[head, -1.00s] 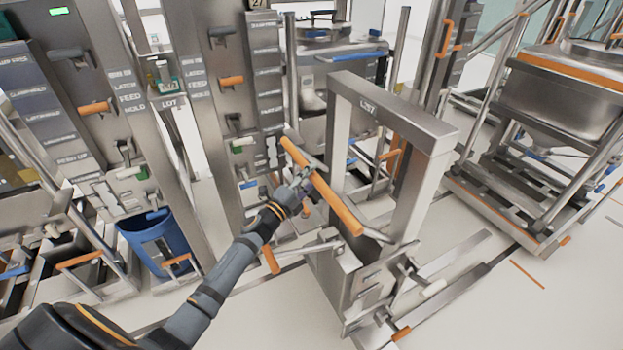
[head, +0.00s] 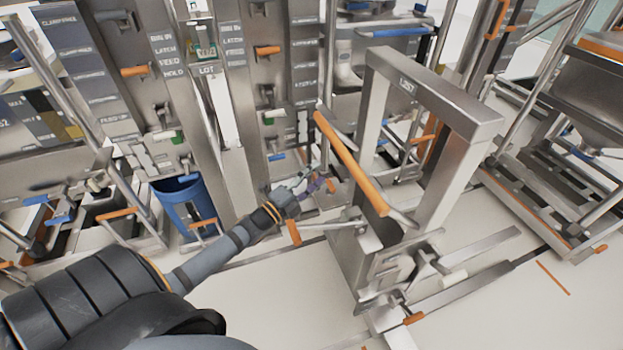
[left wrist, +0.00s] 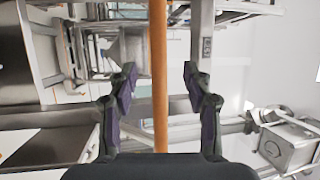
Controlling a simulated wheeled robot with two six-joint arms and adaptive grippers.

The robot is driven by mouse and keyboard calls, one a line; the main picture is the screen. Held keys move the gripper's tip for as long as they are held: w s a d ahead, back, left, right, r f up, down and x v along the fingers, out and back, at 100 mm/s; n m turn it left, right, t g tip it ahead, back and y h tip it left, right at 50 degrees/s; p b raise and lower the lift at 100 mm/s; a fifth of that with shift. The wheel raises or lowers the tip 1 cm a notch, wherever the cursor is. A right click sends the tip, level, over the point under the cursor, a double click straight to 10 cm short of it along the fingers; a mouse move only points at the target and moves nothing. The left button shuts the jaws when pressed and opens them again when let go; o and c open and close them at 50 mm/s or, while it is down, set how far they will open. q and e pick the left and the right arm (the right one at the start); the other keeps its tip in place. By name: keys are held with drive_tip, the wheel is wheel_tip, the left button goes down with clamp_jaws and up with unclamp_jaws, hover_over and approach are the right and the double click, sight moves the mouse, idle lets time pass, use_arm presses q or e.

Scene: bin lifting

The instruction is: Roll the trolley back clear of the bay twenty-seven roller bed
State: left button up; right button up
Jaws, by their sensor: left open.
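The trolley is a steel frame with an upright arch (head: 487,118) marked L257 and a long orange push handle (head: 350,163) on its near left side. It stands on the floor right of the bay columns. My left gripper (head: 313,185) is open, to the left of the handle's middle and lower in the head view, with a visible gap between them. In the left wrist view, an orange bar (left wrist: 159,30) runs lengthwise between the open fingers and seems to lie beyond them; its depth is unclear. My right gripper is not in view. No bay number is readable now.
Labelled steel columns (head: 232,95) with orange and black levers stand at the left and back. A blue bin (head: 187,207) is on the floor at the left. Another steel rack (head: 570,190) stands at the right. The front floor (head: 290,295) is clear.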

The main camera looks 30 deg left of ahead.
use_arm(q)
drive_tip(key=shift+s+a, duration=0.2)
drive_tip(key=shift+s, duration=0.35)
drive_tip(key=shift+f, duration=0.1)
